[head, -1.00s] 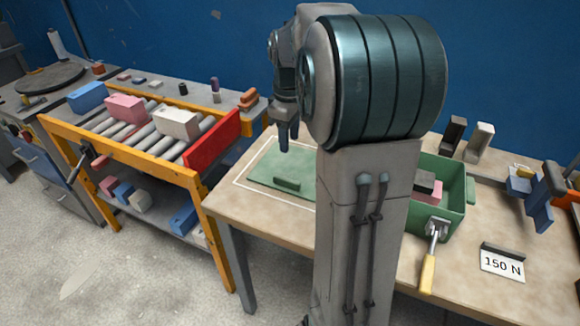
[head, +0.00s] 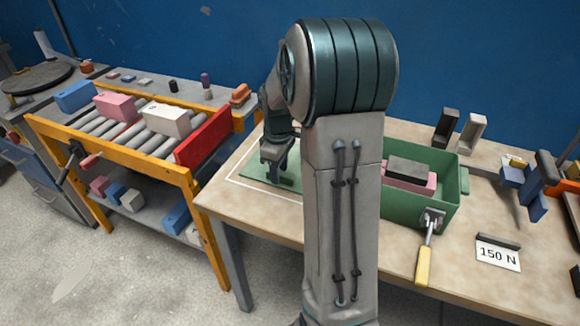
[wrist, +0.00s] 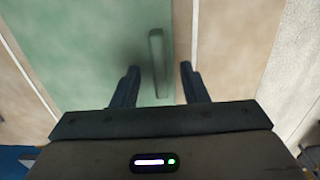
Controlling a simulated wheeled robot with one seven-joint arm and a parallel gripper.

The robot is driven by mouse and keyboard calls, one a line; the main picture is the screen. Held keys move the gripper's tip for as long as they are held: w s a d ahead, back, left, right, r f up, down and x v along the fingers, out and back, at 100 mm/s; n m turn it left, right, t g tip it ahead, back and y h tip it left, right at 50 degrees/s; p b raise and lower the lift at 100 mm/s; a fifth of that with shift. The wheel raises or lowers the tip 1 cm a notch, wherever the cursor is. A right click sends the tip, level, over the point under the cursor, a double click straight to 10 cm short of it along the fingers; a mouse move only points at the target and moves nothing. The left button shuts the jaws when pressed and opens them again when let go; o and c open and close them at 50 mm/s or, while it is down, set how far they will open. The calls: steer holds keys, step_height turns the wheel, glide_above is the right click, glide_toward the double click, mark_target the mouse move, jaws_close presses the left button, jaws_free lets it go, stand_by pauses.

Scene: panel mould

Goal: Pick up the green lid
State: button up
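The green lid (head: 254,173) lies flat on the table, inside a white outline, partly hidden by my arm in the head view. In the wrist view the lid (wrist: 90,45) fills the upper left, and its raised bar handle (wrist: 157,60) stands ahead of my gripper (wrist: 160,82). The two fingers are apart, one to each side of the handle's line, with nothing held. In the head view my gripper (head: 283,180) points down over the lid near its handle. Whether the fingertips touch the lid cannot be told.
A green box (head: 398,210) with pink and dark blocks inside stands to the right, with a yellow-handled lever (head: 424,262) on its front. A "150 N" card (head: 498,255) lies right of it. A roller conveyor with a red end plate (head: 204,138) stands left.

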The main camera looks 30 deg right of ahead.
steer(key=shift+f, duration=0.45)
steer(key=shift+c, duration=0.3)
jaws_close()
